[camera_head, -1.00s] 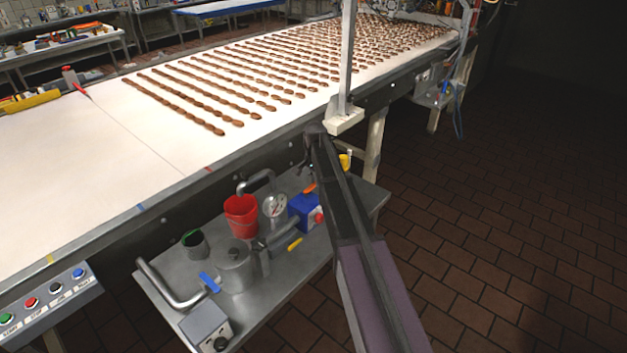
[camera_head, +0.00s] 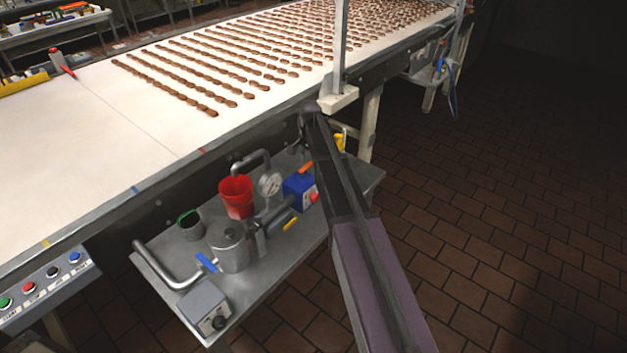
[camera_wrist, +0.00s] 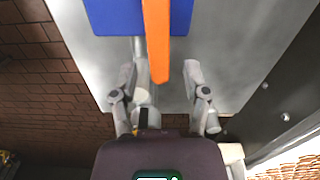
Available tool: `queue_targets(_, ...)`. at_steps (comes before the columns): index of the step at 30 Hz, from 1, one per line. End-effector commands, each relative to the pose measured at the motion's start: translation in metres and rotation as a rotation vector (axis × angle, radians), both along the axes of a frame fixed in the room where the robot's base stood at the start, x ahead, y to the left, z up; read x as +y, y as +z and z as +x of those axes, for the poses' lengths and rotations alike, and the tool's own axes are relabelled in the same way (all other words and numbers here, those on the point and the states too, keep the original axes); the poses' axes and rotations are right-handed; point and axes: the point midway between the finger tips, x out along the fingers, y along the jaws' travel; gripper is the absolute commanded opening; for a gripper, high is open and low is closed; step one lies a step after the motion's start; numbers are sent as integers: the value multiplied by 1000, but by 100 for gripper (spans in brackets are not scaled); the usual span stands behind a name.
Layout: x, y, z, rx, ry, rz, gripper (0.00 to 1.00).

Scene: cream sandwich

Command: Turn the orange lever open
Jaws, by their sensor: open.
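The orange lever (camera_wrist: 156,40) runs down from the top of the wrist view over a blue box (camera_wrist: 110,15). Its near end lies in the picture between the two spread fingers of my gripper (camera_wrist: 161,78). The fingers are open; I cannot tell how far they are above or below the lever, and no contact shows. In the head view the orange lever (camera_head: 305,168) shows as a short strip at the top of the blue box (camera_head: 297,189), beside my dark arm. My fingers are mostly hidden there.
A steel shelf (camera_head: 262,290) carries a red cup (camera_head: 236,197), a round gauge (camera_head: 269,185), a steel pot (camera_head: 229,246) and bent pipes. The white conveyor (camera_head: 60,170) with rows of brown sweets runs above it. Tiled floor (camera_head: 500,250) lies open at right.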

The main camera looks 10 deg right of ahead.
Motion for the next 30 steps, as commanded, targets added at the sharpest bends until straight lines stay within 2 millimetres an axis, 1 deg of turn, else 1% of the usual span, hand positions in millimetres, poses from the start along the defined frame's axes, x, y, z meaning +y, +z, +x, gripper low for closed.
queue_targets(5, 1, 0, 2, 0, 32, 0, 60)
queue_targets(11, 4, 0, 5, 0, 120, 0, 60)
queue_targets(30, 24, 0, 16, -1, 567, 1, 60)
